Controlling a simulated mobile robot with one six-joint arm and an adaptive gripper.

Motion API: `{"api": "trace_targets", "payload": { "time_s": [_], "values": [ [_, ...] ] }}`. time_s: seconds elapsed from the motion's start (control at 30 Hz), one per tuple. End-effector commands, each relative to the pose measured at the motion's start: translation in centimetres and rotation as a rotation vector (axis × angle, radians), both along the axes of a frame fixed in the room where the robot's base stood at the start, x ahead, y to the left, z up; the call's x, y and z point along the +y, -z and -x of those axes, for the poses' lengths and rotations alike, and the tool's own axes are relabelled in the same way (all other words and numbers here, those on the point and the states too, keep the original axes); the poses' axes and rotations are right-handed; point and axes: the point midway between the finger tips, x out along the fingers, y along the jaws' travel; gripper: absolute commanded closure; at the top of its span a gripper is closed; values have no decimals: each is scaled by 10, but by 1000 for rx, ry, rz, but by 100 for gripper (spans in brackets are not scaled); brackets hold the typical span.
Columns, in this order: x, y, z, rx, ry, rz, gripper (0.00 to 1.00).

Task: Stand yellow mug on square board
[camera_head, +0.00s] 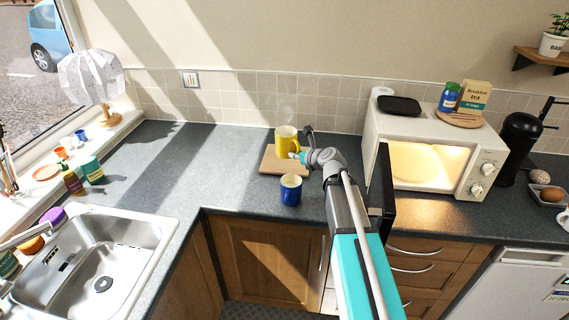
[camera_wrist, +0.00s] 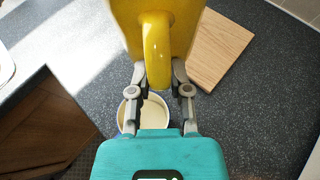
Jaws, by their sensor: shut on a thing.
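The yellow mug (camera_head: 286,139) is held upright by its handle, which shows between my fingers in the wrist view (camera_wrist: 158,45). My gripper (camera_head: 301,156) is shut on that handle. The square board (camera_head: 269,164) is a flat wooden board on the counter. In the head view the mug overlaps the board's back part. In the wrist view the board (camera_wrist: 222,48) lies beyond and right of the mug, partly hidden by it. The mug looks raised above the counter; its underside is hidden.
A blue mug (camera_head: 291,190) with a pale inside stands at the board's front edge, below my gripper in the wrist view (camera_wrist: 150,112). The microwave (camera_head: 419,158) stands to the right with its door open. The sink (camera_head: 95,250) is at left. The counter left of the board is clear.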

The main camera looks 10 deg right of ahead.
Motion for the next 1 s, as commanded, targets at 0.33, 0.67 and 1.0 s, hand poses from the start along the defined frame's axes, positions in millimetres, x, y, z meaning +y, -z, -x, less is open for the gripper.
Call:
{"api": "trace_targets", "payload": {
  "time_s": [0.33, 0.67, 1.0],
  "values": [
    [2, 7, 0, -1, -2, -1, 100],
    [3, 9, -4, 0, -3, -1, 100],
    [5, 29, -46, -2, -3, -1, 100]
  ]
}}
